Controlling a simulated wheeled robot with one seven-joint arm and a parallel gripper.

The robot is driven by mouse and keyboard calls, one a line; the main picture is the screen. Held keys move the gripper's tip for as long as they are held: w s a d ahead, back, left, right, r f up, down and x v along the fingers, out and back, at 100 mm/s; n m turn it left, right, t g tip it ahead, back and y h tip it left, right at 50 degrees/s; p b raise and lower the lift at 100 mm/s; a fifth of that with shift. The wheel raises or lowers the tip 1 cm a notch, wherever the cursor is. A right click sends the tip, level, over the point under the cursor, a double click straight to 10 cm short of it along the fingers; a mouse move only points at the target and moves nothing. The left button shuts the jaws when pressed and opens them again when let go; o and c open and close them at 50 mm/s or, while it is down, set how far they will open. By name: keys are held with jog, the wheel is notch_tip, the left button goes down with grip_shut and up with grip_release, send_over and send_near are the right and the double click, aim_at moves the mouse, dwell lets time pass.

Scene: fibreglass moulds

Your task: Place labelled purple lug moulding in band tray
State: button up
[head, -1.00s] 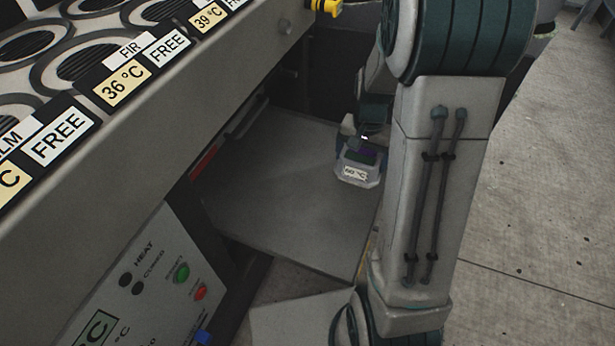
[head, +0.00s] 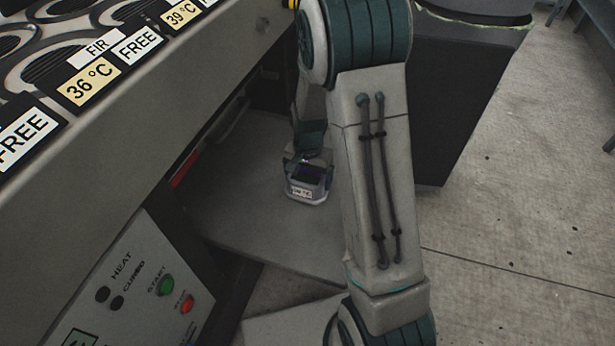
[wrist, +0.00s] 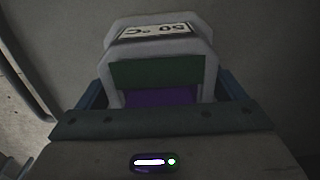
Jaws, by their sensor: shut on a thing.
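The labelled lug moulding (wrist: 160,72) fills the middle of the wrist view. It has a grey frame, a dark green panel, purple below it, and a white label that seems to read 50 °C. In the head view the moulding (head: 307,193) is small, low under the bench overhang, over a grey panel. My gripper (head: 306,170) is shut on it. In the wrist view the blue fingers of my gripper (wrist: 163,95) stand on both sides of it. I cannot tell whether the moulding touches the panel. No band tray can be made out for certain.
A bench (head: 150,110) with round wells and FREE, FIR and temperature labels runs along the left. Below it is a control panel (head: 130,285) with HEAT and START controls. The grey panel (head: 235,225) beneath is mostly bare. Open concrete floor (head: 520,220) lies to the right.

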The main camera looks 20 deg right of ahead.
jog(key=shift+f, duration=0.2)
jog(key=o, duration=0.9)
jog(key=shift+r, duration=0.1)
jog(key=shift+c, duration=0.2)
notch_tip(320, 180, up, 12)
jog(key=p, duration=0.2)
jog(key=shift+r+p, duration=0.15)
jog(key=shift+p, duration=0.2)
jog(key=s+r+n, duration=0.3)
jog(key=s+r, duration=0.1)
jog(key=s, duration=0.5)
jog(key=s+r+n+t, duration=0.1)
jog(key=s+r+n, duration=0.2)
jog(key=s, duration=0.6)
notch_tip(320, 180, up, 2)
jog(key=shift+s+d+r+n+t, duration=0.1)
jog(key=shift+s+d+n+t, duration=0.05)
jog(key=shift+s+n+t, duration=0.2)
